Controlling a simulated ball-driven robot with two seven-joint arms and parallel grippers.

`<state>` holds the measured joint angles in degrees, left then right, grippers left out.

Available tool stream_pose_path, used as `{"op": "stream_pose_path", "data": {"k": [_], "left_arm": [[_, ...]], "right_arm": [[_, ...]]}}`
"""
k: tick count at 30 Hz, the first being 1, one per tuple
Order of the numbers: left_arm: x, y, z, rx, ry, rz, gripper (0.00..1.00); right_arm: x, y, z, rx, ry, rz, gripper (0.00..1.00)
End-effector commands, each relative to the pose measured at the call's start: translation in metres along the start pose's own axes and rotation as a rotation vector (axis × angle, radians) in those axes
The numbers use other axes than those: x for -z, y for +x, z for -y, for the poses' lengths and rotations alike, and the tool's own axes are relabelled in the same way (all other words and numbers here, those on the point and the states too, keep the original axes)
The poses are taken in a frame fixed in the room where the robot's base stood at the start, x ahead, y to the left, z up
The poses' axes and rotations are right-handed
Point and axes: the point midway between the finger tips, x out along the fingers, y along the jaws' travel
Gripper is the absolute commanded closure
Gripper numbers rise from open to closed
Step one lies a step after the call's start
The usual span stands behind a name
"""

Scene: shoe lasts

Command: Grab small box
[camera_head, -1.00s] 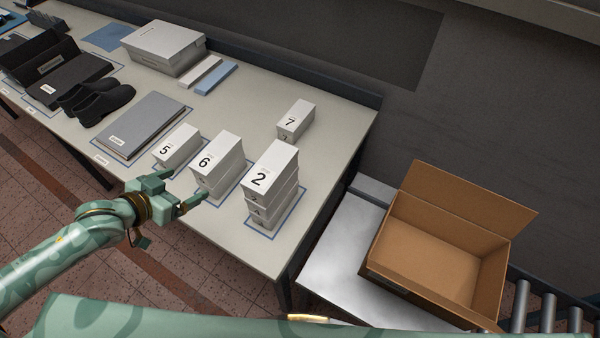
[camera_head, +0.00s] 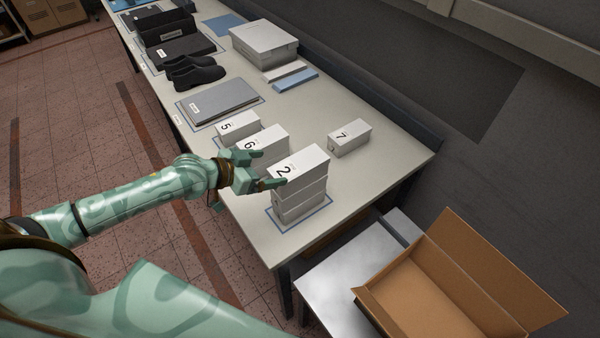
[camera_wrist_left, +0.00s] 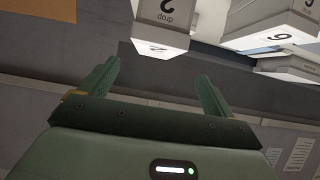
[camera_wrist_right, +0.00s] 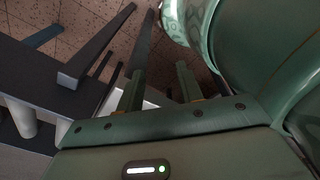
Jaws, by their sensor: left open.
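Small white numbered boxes stand near the table's right end. Box 2 (camera_head: 308,163) tops a stack of similar boxes (camera_head: 303,205). Box 6 (camera_head: 270,138) and box 5 (camera_head: 239,124) stand to its left, and box 7 (camera_head: 350,138) stands alone behind. My left gripper (camera_head: 271,169) is open and empty at the table's front edge, in front of boxes 6 and 2 and partly hiding them. In the left wrist view, box 2 (camera_wrist_left: 168,13) is ahead of the open fingers and box 6 (camera_wrist_left: 285,35) is to the right. My right gripper (camera_wrist_right: 160,84) shows only in its wrist view, fingers apart and empty.
An open cardboard box (camera_head: 440,300) stands at lower right, beside a grey surface (camera_head: 345,285). Along the table are a grey flat box (camera_head: 218,101), black shoes (camera_head: 195,73), a large lidded box (camera_head: 263,42) and a blue slim box (camera_head: 295,80).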

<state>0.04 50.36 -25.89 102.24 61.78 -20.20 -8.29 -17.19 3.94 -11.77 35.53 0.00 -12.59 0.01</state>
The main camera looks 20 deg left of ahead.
Motion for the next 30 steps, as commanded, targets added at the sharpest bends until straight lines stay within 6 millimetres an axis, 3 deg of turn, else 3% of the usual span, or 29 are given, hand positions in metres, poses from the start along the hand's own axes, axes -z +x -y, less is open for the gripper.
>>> {"op": "stream_pose_path", "data": {"k": [3,11,18,27,30], "left_arm": [[0.0,0.026,0.0,0.0,-0.003,-0.002,0.11],[0.001,0.049,-0.002,-0.001,-0.002,0.0,0.11],[0.001,0.087,-0.007,0.0,-0.001,0.001,0.11],[0.001,0.094,-0.007,0.0,0.0,0.002,0.11],[0.001,0.094,-0.007,0.0,0.0,0.002,0.36]], "right_arm": [[-0.002,0.004,-0.006,-0.008,-0.001,0.003,0.64],[-0.004,0.004,-0.013,-0.016,0.001,0.005,0.64],[-0.004,0.005,-0.012,-0.016,0.001,0.005,0.64],[-0.004,0.005,-0.009,-0.012,0.001,0.004,0.64],[-0.003,0.005,-0.006,-0.009,0.002,0.003,0.64]]}}
